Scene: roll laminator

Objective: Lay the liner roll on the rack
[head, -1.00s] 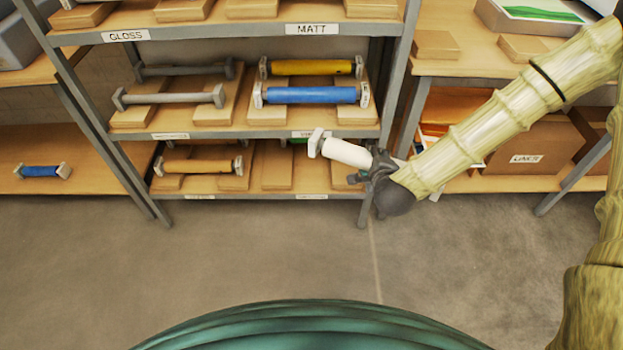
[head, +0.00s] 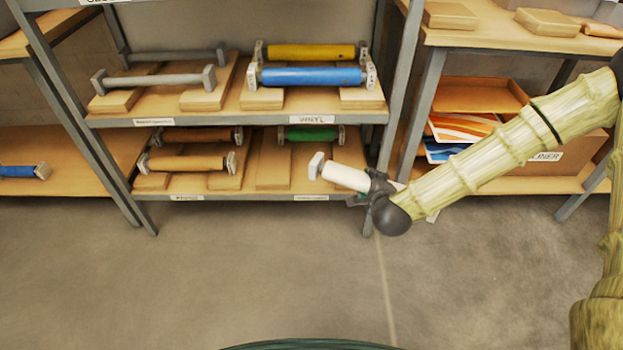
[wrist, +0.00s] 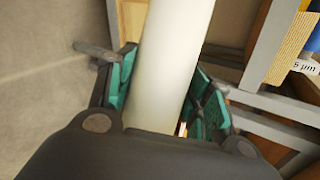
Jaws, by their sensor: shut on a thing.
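The liner roll looks like the white roll (head: 345,176) with a pale square end cap, in front of the lower right of the rack (head: 150,121). My gripper (head: 375,188) is shut on it near its right end; the roll tilts slightly, its left end higher. In the wrist view the white roll (wrist: 170,65) runs between the two teal finger pads (wrist: 160,95). The bottom shelf has wooden cradle blocks (head: 273,170) behind the roll. The roll's right end is largely hidden by my gripper.
Tan rolls (head: 187,162) lie at the bottom shelf's left, and a green roll (head: 310,134) lies at its back right. Blue (head: 312,76) and yellow (head: 310,52) rolls lie above. A grey upright (head: 397,95) stands near my gripper. The floor in front is clear.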

